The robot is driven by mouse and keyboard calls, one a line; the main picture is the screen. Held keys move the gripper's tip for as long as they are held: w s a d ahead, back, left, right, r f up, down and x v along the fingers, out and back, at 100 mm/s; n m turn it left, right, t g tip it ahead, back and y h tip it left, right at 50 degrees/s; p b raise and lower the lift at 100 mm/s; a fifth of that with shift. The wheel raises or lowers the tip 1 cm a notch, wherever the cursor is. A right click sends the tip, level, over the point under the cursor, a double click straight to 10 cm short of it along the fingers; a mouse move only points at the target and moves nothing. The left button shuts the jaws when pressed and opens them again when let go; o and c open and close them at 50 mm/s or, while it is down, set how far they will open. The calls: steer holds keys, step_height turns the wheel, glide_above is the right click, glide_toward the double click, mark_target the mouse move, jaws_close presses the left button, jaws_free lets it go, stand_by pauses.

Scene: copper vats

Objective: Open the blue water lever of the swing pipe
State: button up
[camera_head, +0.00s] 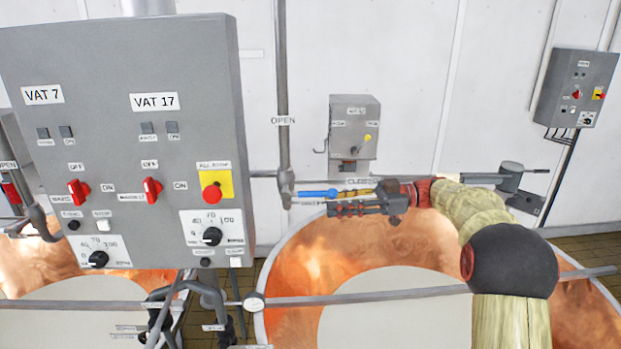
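The blue water lever (319,193) is a short blue handle on the swing pipe. It lies level, pointing left toward the upright grey pipe (282,90). An OPEN label (283,121) is higher on that pipe, and a CLOSED label (362,181) is just right of and above the lever. My gripper (340,204) comes in from the right, with its fingers pointing left. Its tips are close to the lever's right end, slightly below it. Whether they touch it, and how far apart the fingers are, I cannot tell.
A large grey control box (130,130) with red switches fills the left. A small grey box (354,126) hangs on the wall above my gripper. A copper vat (290,290) with pale contents lies below, crossed by a horizontal rail (400,294). Another wall box (577,88) is at right.

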mark_target(310, 194)
steer(key=shift+n+y, duration=0.3)
steer(key=shift+n, duration=0.2)
steer(key=a, duration=0.2)
steer(key=a+r+p, duration=0.1)
steer(key=a, duration=0.1)
steer(key=a+r+p, duration=0.1)
steer(key=a, duration=0.1)
steer(key=shift+w+a+r, duration=0.15)
steer(key=shift+a+r, duration=0.1)
steer(key=shift+a, duration=0.15)
steer(key=c, duration=0.3)
steer(key=c, duration=0.4)
jaws_close()
